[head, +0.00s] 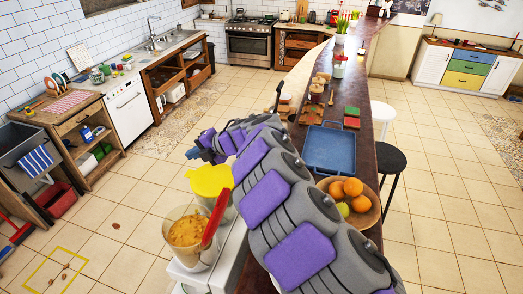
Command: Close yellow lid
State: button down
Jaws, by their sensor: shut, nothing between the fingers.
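The yellow lid (210,180) is in the lower middle of the head view, just left of my arm. A clear container (188,232) with orange-brown contents stands in front of it, with a red handle-like piece (216,214) at its right side. Pale material shows under the lid, but I cannot tell whether the lid is seated or raised. My gripper (194,153) is at the far end of my grey and purple arm, beyond the lid in the picture. It is shut and empty. I cannot tell whether it touches the lid.
A dark wooden counter (358,75) runs away behind my arm. A blue tray (328,150) and a wooden bowl (367,217) with oranges sit on it, right of my arm. A black stool (389,158) stands beside it. Tiled floor (120,215) at the left is mostly clear.

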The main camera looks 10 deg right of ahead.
aim_at(193, 171)
jog(key=shift+w+a+f, duration=0.1)
jog(key=shift+a+f, duration=0.05)
jog(key=shift+f, duration=0.45)
jog(key=shift+a+f, duration=0.15)
jog(key=shift+f, duration=0.4)
jog(key=a+f+b, duration=0.1)
jog(key=a+f, duration=0.3)
jog(key=a, duration=0.1)
jog(key=d, duration=0.2)
jog(key=d+r, duration=0.1)
jog(key=d, duration=0.1)
jog(key=shift+w, duration=0.2)
jog(key=shift+a, duration=0.15)
